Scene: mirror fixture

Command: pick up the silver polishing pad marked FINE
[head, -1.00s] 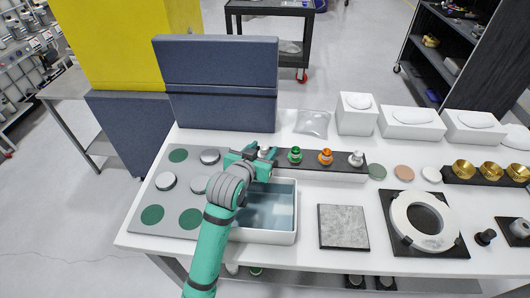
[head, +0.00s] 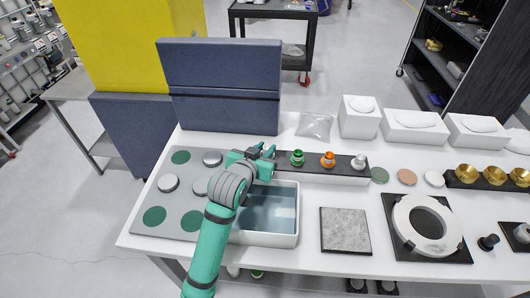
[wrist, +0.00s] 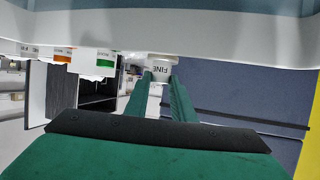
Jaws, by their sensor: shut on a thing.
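My gripper (head: 266,153) is at the left end of the dark-topped rack, above the back edge of the basin. In the wrist view its two green fingers are shut on the silver polishing pad marked FINE (wrist: 162,69), whose label reads upside down. In the head view the fingers mostly hide this pad. I cannot tell whether it is clear of the rack. A green-marked pad (head: 297,157), an orange-marked pad (head: 328,159) and another silver pad (head: 358,161) stand in a row to the right. The green (wrist: 105,60) and orange (wrist: 63,55) ones also show in the wrist view.
The rack (head: 343,178) stands behind a white basin (head: 265,239) with blue-grey contents. A grey board (head: 185,217) with green and silver discs lies left. A dark blue panel (head: 222,90) stands behind. A stone tile (head: 345,230) and white ring (head: 420,224) lie right.

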